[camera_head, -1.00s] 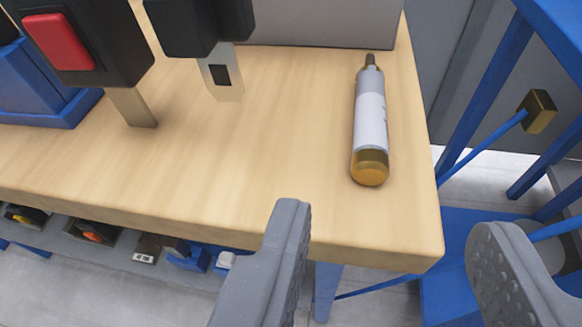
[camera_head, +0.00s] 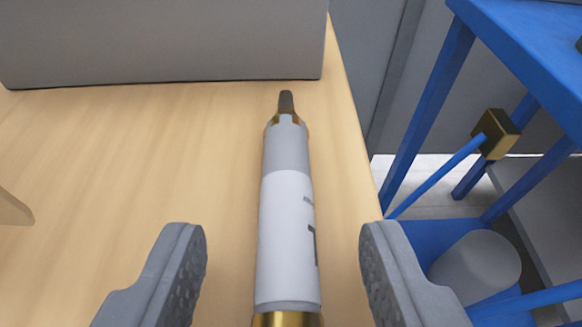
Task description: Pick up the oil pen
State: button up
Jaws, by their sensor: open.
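The oil pen (camera_head: 287,235) is a grey and white cylinder with a dark narrow tip and a brass-coloured end. It lies on the wooden bench top (camera_head: 130,160), its tip pointing away from me. My gripper (camera_head: 283,245) is open. One grey finger is to the left of the pen and the other to the right, with a gap on each side. The near brass end of the pen is cut off by the bottom edge of the picture.
A grey box (camera_head: 165,40) stands at the back of the bench. The bench's right edge is close to the pen. Beyond it are a blue frame (camera_head: 430,105) and a grey cylinder (camera_head: 475,268). The bench left of the pen is mostly clear.

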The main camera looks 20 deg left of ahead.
aim_at(288, 214)
jog(key=x, duration=0.4)
jog(key=shift+d+f, duration=0.1)
grip_shut()
